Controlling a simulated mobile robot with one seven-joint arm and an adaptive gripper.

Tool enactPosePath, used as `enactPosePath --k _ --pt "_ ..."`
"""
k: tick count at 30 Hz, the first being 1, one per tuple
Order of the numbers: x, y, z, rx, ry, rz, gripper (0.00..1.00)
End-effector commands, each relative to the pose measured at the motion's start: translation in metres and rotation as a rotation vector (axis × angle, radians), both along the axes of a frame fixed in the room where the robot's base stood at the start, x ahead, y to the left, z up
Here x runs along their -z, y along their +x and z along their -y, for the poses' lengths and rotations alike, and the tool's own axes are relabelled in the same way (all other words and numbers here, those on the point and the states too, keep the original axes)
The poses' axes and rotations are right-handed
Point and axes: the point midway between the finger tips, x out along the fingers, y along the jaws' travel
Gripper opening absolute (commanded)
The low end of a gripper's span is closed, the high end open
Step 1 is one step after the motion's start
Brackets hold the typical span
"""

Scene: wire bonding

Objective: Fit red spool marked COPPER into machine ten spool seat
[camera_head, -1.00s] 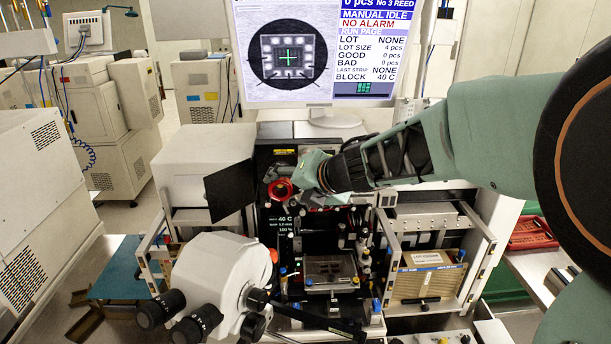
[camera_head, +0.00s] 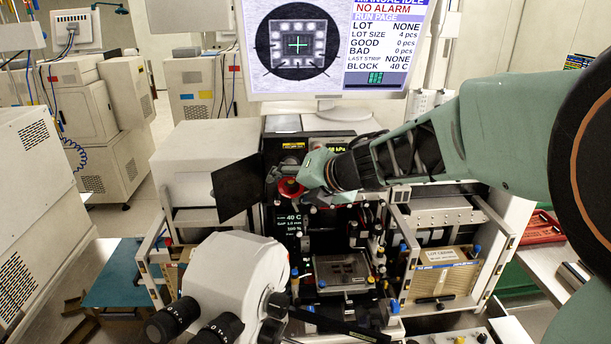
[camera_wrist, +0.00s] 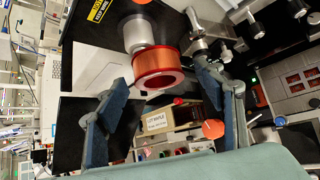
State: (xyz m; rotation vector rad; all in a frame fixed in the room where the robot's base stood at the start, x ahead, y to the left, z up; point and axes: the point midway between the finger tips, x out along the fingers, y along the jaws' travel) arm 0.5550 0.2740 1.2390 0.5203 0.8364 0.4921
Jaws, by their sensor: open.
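The red spool (camera_head: 290,188) is at the upper front of the machine, just right of the black panel. In the wrist view the red spool (camera_wrist: 160,72) sits against the end of a pale grey cylinder (camera_wrist: 139,32), seemingly the spool seat, with its open ring face towards the camera. My gripper (camera_wrist: 161,80) is open, with one finger on each side of the spool and visible gaps between. In the head view my gripper (camera_head: 298,179) is right beside the spool and partly covers it. No COPPER marking is readable.
The black panel (camera_head: 237,188) stands close left of the spool. A white microscope (camera_head: 235,285) is in front, below left. Posts and knobs crowd the machine below my gripper. A LOT-labelled box (camera_head: 441,278) is at lower right. The monitor (camera_head: 325,45) is behind.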

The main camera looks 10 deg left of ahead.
Motion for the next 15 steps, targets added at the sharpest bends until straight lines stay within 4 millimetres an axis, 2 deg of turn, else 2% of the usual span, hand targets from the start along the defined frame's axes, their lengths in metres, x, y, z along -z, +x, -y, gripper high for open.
enactPosePath --k 13,15 --pt "0.0052 -0.0003 0.0039 -0.002 0.000 0.000 0.63" --pt "0.0051 -0.0003 0.0039 -0.002 0.000 0.000 0.56"
